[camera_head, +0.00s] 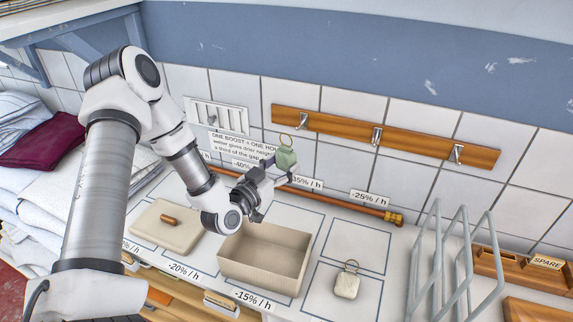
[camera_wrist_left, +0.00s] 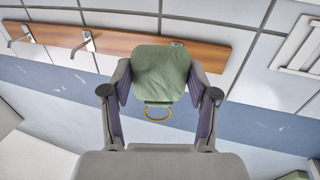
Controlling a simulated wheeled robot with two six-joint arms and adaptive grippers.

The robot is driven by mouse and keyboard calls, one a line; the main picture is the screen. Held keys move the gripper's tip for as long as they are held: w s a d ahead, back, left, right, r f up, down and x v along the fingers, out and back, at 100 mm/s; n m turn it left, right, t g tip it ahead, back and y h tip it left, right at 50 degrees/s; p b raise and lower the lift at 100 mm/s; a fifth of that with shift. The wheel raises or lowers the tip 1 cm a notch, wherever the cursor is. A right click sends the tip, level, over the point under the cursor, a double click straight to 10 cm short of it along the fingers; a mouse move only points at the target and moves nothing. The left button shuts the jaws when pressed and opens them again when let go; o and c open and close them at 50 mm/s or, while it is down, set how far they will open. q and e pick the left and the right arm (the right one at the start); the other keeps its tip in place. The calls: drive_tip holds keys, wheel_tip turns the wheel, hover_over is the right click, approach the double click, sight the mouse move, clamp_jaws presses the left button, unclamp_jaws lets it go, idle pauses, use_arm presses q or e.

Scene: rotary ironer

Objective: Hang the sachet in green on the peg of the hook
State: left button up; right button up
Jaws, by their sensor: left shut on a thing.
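My left gripper (camera_head: 270,170) is shut on the green sachet (camera_head: 286,159) and holds it in the air, with its metal ring (camera_head: 286,140) standing above the gripper. In the left wrist view the sachet (camera_wrist_left: 160,74) sits between both finger pads, the ring (camera_wrist_left: 157,112) showing beyond its lower edge. The wooden hook rail (camera_head: 400,140) on the tiled wall carries metal hooks: a left hook (camera_head: 304,121), a middle hook (camera_head: 377,135) and a right hook (camera_head: 457,152). The right gripper is out of view.
Below stands an open beige box (camera_head: 235,262), with a lid (camera_head: 150,232) to its left. A cream sachet with a ring (camera_head: 346,286) lies on the counter. A wire rack (camera_head: 438,260) stands at the right. A copper-coloured pipe (camera_head: 345,203) runs along the wall.

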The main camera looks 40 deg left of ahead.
use_arm(q)
drive_tip(key=shift+w+a, duration=0.15)
drive_tip(key=shift+w, duration=0.1)
drive_tip(key=w+a+f+b, duration=0.2)
drive_tip(key=w+b, duration=0.2)
drive_tip(key=w, duration=0.5)
drive_tip(key=shift+w+f, duration=0.3)
drive_tip(key=shift+f, duration=0.05)
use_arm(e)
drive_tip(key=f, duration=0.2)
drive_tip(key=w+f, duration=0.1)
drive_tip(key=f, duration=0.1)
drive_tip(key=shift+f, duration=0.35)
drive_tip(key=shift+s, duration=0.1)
